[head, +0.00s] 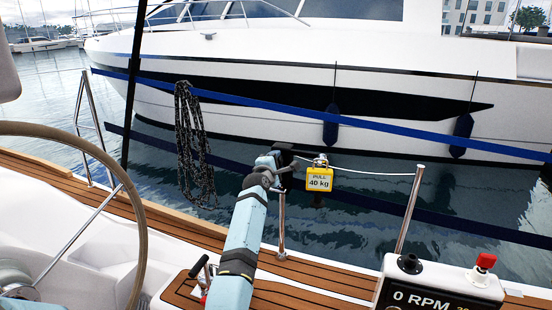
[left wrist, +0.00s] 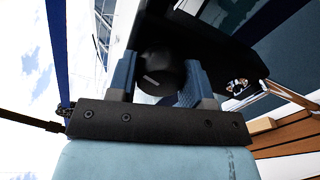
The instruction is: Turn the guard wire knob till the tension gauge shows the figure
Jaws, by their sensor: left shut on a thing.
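My left gripper (head: 284,160) is at the guard wire, beside a stanchion at the deck edge. In the left wrist view its two blue fingers (left wrist: 158,84) are closed on the sides of a round black knob (left wrist: 161,70). The knob has a small pale mark on its face. In the head view the knob is mostly hidden by the gripper. The yellow tension gauge (head: 320,179) is just right of the gripper and reads "PULL 40 kg". The white guard wire (head: 372,173) runs right from it to another stanchion. My right gripper is out of view.
The steering wheel (head: 128,192) is at the left. A panel (head: 430,285) reading "0 RPM" and a red-topped control (head: 485,263) are at the lower right. A winch handle (head: 199,266) stands near my arm. A white motor yacht (head: 300,70) lies beyond the water.

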